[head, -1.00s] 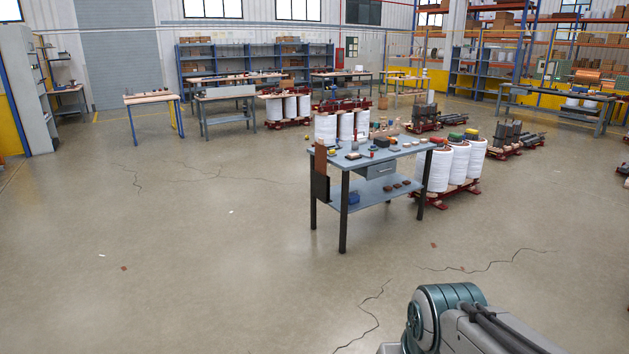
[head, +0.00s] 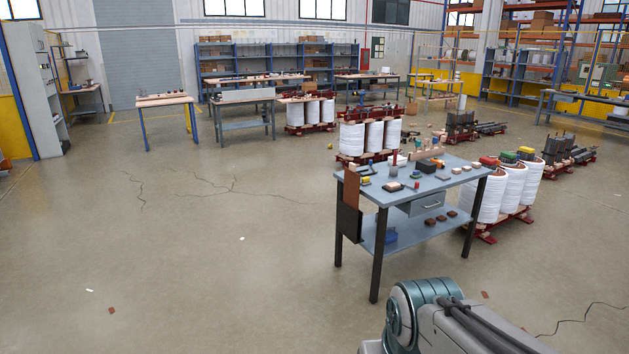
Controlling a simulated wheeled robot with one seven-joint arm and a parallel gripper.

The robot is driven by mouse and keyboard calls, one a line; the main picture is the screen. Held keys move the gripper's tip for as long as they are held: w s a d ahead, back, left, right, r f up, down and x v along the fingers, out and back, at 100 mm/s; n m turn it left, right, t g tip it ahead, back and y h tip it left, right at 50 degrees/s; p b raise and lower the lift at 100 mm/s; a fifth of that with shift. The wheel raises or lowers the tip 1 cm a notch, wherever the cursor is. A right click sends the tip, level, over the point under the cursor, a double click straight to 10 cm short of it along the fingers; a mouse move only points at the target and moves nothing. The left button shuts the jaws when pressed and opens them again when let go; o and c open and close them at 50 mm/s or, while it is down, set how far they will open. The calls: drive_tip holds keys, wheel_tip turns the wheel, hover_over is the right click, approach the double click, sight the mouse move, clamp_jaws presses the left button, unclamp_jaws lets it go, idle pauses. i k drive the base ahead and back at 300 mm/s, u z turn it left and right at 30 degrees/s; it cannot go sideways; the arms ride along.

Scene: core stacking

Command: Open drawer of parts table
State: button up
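The parts table (head: 352,187) is a blue-grey workbench with dark legs, standing right of centre in the head view. Its drawer (head: 426,204) hangs under the top on the near long side and looks shut, with a small handle on its front. Small parts in several colours lie on the top, and a few brown pieces (head: 435,221) lie on the lower shelf. My arm shows at the bottom, in front of the table and apart from it. My gripper is out of the picture.
White coil rolls on red pallets (head: 513,190) stand close behind the table's right side. More white rolls (head: 375,137) stand behind it. A dark panel (head: 349,222) hangs at the table's left end. The concrete floor (head: 200,260) to the left and in front is clear, with cracks and small scraps.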

sight(415, 207)
drive_tip(key=z, duration=0.15)
drive_tip(key=i, duration=1.75)
drive_tip(key=z, duration=0.85)
drive_tip(key=i, duration=1.9)
drive_tip(key=z, duration=0.9)
drive_tip(key=i, duration=0.45)
drive_tip(key=z, duration=0.15)
